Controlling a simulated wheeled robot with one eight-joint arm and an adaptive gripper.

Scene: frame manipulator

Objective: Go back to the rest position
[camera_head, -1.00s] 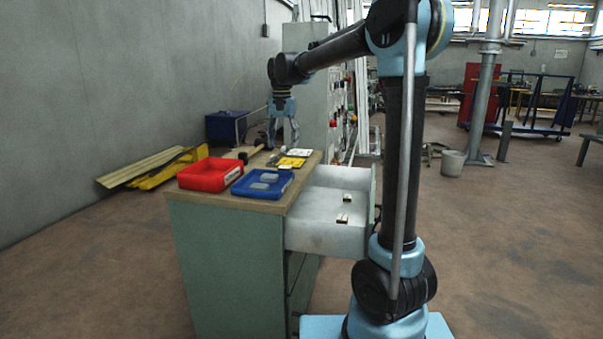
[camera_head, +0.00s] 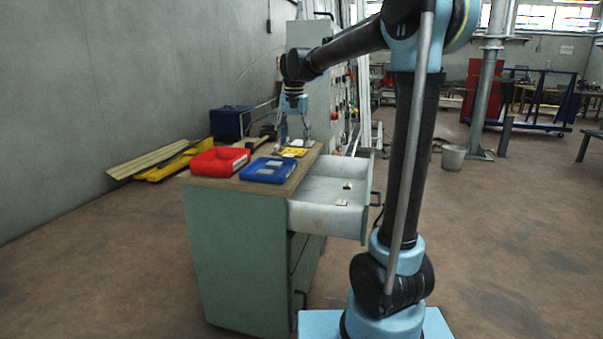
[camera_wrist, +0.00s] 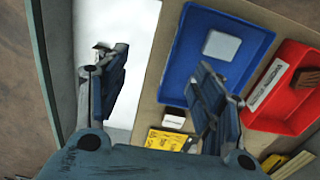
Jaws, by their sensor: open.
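My gripper (camera_head: 293,140) hangs pointing down over the far part of the cabinet top, near a yellow item (camera_head: 293,152). In the wrist view my gripper (camera_wrist: 160,90) has its two fingers wide apart with nothing between them. One finger shows over the open drawer, the other over the blue tray's near edge. The yellow item (camera_wrist: 166,140) lies on the wood close to the fingers.
The cabinet's drawer (camera_head: 322,215) is pulled open, with small pieces inside.

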